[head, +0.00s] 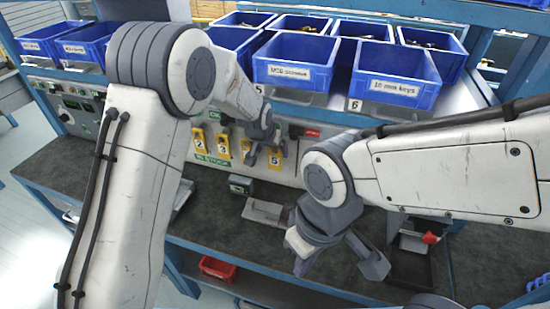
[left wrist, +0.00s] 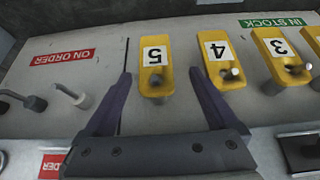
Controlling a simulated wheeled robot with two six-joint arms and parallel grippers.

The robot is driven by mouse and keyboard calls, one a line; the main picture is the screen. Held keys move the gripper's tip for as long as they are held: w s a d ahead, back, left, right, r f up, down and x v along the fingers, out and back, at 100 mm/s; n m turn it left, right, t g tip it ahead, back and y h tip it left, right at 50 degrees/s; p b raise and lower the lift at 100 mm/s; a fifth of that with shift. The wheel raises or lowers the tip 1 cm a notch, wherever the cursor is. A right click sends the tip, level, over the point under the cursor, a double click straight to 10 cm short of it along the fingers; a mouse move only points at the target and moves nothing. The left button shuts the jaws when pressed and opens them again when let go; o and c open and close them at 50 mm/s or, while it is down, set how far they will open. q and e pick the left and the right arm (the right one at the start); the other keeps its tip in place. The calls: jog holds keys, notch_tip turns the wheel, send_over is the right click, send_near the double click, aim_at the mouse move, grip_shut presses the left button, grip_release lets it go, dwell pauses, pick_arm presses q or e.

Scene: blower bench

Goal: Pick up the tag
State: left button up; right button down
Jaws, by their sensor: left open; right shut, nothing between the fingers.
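Several yellow numbered tags hang on pegs on the bench's upright panel. Tag 5 (head: 275,158) is the rightmost of them in the head view; it shows upside down in the left wrist view (left wrist: 155,83). Tag 4 (left wrist: 222,60) and tag 3 (left wrist: 275,55) hang beside it. My left gripper (head: 266,151) is open in front of the panel. In the left wrist view its fingers (left wrist: 159,74) appear on either side of tag 5; I cannot tell the remaining depth. My right gripper (head: 338,264) is shut and empty, low over the bench front.
A green IN STOCK label (left wrist: 278,21) and a red ON ORDER label (left wrist: 62,58) mark the panel; bare pegs (left wrist: 72,96) stand by the red one. Blue bins (head: 395,75) line the shelf above. A small grey box (head: 240,184) sits on the dark worktop.

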aim_at(274, 159)
pick_arm(q)
jog(key=shift+s+f+p+x, duration=0.1)
jog(key=shift+s+p+x, duration=0.15)
jog(key=shift+x, duration=0.75)
jog(key=shift+s+f+p+x, duration=0.15)
jog(key=shift+s+p+x, duration=0.05)
jog(key=shift+x, duration=0.8)
jog(key=shift+s+f+p+x, duration=0.1)
jog(key=shift+s+p+x, duration=0.15)
jog(key=shift+x, duration=0.75)
jog(key=shift+d, duration=0.1)
jog(key=c, duration=1.4)
jog(key=shift+c, duration=0.2)
jog(key=shift+r+b, duration=0.25)
jog(key=shift+b, duration=0.25)
jog(key=s+a+b, duration=0.2)
jog(key=s+b, duration=0.2)
jog(key=s, duration=0.4)
jog(key=s+a+b, duration=0.3)
jog(key=s+b, duration=0.2)
jog(key=s, duration=0.4)
jog(key=shift+a+r, duration=0.25)
jog(key=shift+r, duration=0.25)
